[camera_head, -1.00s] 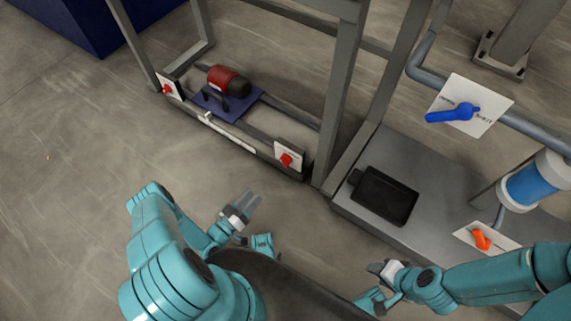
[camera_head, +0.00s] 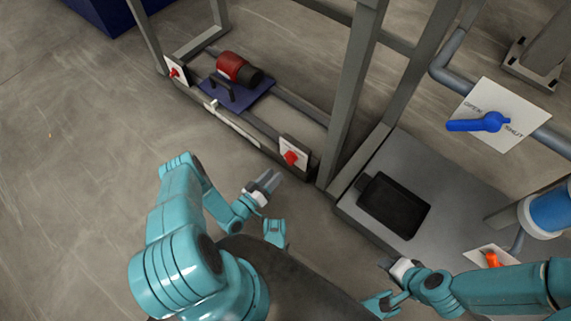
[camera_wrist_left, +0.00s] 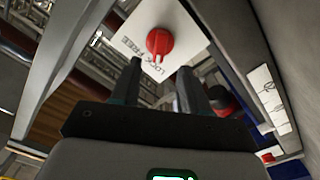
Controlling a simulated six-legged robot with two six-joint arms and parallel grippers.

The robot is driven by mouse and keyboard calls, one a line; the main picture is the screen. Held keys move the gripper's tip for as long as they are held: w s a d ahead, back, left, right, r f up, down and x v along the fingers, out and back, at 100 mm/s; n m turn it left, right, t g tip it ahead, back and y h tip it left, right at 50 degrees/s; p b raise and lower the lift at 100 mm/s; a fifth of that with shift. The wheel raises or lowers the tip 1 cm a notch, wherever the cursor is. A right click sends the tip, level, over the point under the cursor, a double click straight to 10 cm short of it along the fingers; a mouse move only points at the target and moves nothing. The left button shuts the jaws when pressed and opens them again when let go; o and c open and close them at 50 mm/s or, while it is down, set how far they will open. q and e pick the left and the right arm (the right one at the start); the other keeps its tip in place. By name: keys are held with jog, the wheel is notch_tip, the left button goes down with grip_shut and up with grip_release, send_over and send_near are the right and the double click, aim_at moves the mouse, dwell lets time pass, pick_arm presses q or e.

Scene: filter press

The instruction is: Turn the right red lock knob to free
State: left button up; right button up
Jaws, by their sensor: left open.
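The right red lock knob (camera_head: 291,157) sits on a white plate (camera_head: 299,146) at the right end of the low frame rail. In the left wrist view the red knob (camera_wrist_left: 160,43) shows just beyond the fingertips, on its plate lettered LOCK and FREE (camera_wrist_left: 143,62). I cannot tell which word it points to. My left gripper (camera_head: 268,181) is open and empty, short of the knob and apart from it. In the left wrist view its two dark fingers (camera_wrist_left: 163,82) stand apart below the knob. My right gripper (camera_head: 384,283) is low at the right; its jaws are unclear.
Another red knob (camera_head: 174,72) is at the rail's left end. A red motor (camera_head: 233,66) stands on a blue plate between them. A grey post (camera_head: 352,95) rises right of the knob. A black box (camera_head: 394,206) lies on the grey platform. A blue valve handle (camera_head: 478,123) is farther right.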

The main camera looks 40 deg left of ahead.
pick_arm(q)
jog(key=w+b, duration=0.1)
jog(key=w, duration=0.6)
jog(key=shift+d+b, duration=0.25)
jog(key=shift+b, duration=0.1)
grip_shut()
pick_arm(e)
jog(key=shift+w+d+f+t, duration=0.15)
jog(key=shift+w+f, duration=0.2)
jog(key=shift+f, duration=0.2)
jog(key=shift+w+f+t, duration=0.15)
jog(key=shift+w+f, duration=0.15)
jog(key=shift+f, duration=0.25)
